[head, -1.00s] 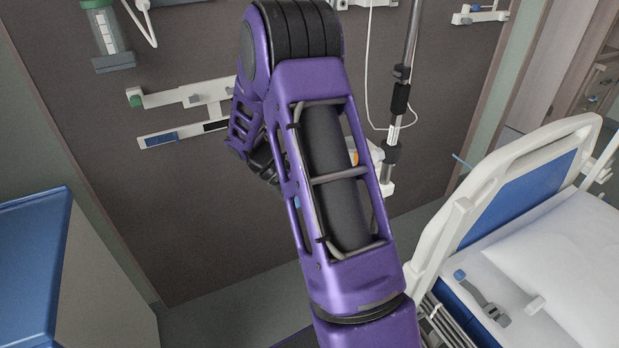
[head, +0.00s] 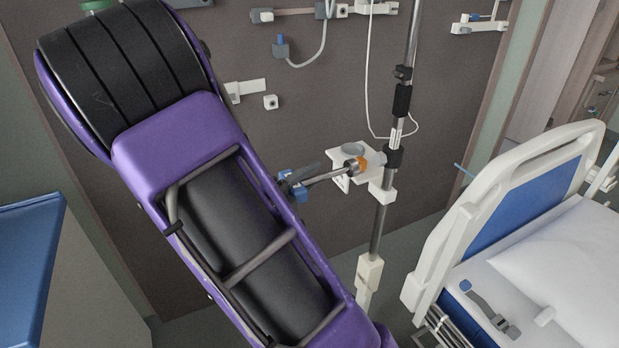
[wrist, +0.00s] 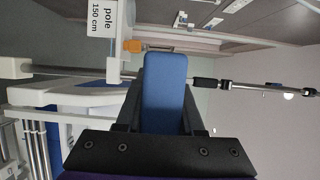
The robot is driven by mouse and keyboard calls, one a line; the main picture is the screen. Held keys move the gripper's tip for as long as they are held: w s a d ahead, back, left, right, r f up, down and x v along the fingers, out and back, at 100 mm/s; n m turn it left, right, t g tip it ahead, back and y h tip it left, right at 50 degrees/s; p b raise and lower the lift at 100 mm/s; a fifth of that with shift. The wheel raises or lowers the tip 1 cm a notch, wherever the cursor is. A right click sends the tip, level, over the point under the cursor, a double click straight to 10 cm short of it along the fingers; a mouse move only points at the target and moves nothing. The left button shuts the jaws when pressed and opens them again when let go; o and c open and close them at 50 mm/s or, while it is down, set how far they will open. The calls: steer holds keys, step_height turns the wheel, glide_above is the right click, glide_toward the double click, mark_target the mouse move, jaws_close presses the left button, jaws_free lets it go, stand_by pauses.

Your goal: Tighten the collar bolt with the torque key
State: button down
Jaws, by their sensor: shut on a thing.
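The torque key has a blue handle and a metal shaft (head: 324,177). In the head view the shaft runs right from my gripper (head: 300,181) to an orange part (head: 359,164), apparently the collar bolt, at the white collar bracket (head: 347,158) on the pole. The shaft's end appears to meet the orange part; I cannot tell whether it is seated. In the wrist view my gripper (wrist: 165,84) is shut on the blue handle (wrist: 165,100). The orange part (wrist: 133,46) shows just left of the handle. My arm hides most of the gripper in the head view.
The metal pole (head: 402,100) stands upright before the dark wall. A bed (head: 530,220) with a white and blue end panel is at the right. A blue-topped cabinet (head: 28,265) is at the left. A label (wrist: 102,18) reads "pole 150 cm".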

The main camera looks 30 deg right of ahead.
mark_target(324, 174)
steer(key=shift+a+r+p, duration=0.1)
steer(key=shift+r+p, duration=0.1)
steer(key=shift+p, duration=0.55)
steer(key=shift+s+d+f+p, duration=0.15)
steer(key=shift+d+p, duration=0.45)
steer(key=shift+d, duration=1.65)
steer(key=shift+a, duration=0.15)
